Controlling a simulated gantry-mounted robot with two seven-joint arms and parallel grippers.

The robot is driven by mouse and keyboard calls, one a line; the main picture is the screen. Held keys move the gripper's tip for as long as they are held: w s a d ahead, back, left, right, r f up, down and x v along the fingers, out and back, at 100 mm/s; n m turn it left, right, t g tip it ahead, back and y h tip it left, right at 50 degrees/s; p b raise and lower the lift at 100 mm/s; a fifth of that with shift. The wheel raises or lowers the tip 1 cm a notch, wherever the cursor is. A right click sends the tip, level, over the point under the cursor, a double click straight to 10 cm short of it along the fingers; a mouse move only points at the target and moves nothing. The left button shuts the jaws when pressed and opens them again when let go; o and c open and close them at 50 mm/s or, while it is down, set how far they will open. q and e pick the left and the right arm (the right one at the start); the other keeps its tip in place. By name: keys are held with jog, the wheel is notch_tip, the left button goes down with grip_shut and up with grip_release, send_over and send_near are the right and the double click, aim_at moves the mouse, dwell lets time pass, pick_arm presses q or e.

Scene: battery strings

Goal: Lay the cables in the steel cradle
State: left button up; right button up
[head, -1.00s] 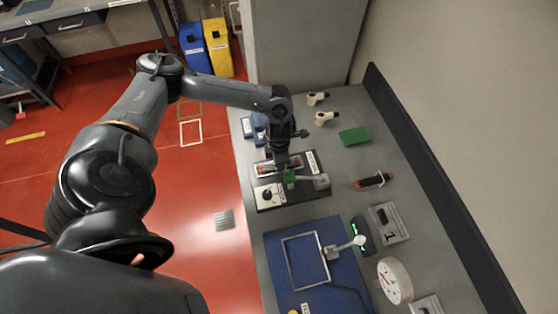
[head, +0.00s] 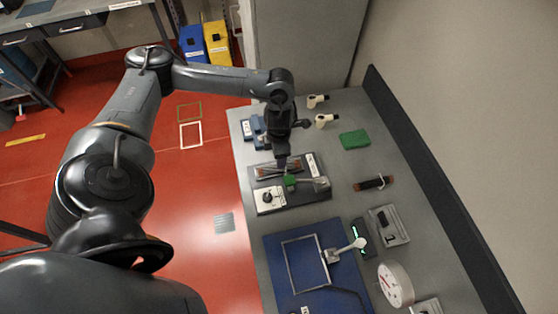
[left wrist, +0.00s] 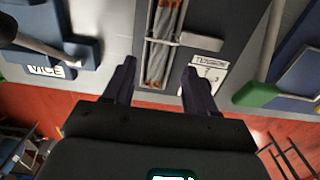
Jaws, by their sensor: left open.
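The steel cradle (head: 262,175) is a narrow metal frame on the dark board at the middle of the bench. Orange-brown and grey cables (left wrist: 160,45) lie lengthwise within its rails in the left wrist view, where the cradle (left wrist: 148,42) passes between my fingertips. My left gripper (left wrist: 160,75) is open, with one finger on either side of the cradle's near end. It holds nothing. In the head view my left gripper (head: 283,165) hangs over the cradle and hides part of it; contact cannot be told. My right gripper is not in view.
The board also carries a green-ended lever (head: 290,181), a white box with a black knob (head: 268,198) and a TENSION label (left wrist: 205,62). A blue vice (left wrist: 55,50) stands beside the board. A dark orange-ended bundle (head: 374,183) lies on the bench to the right.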

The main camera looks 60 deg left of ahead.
pick_arm(q)
notch_tip(320, 180, up, 6)
jog(key=shift+f+p, duration=0.1)
jog(key=shift+p, duration=0.75)
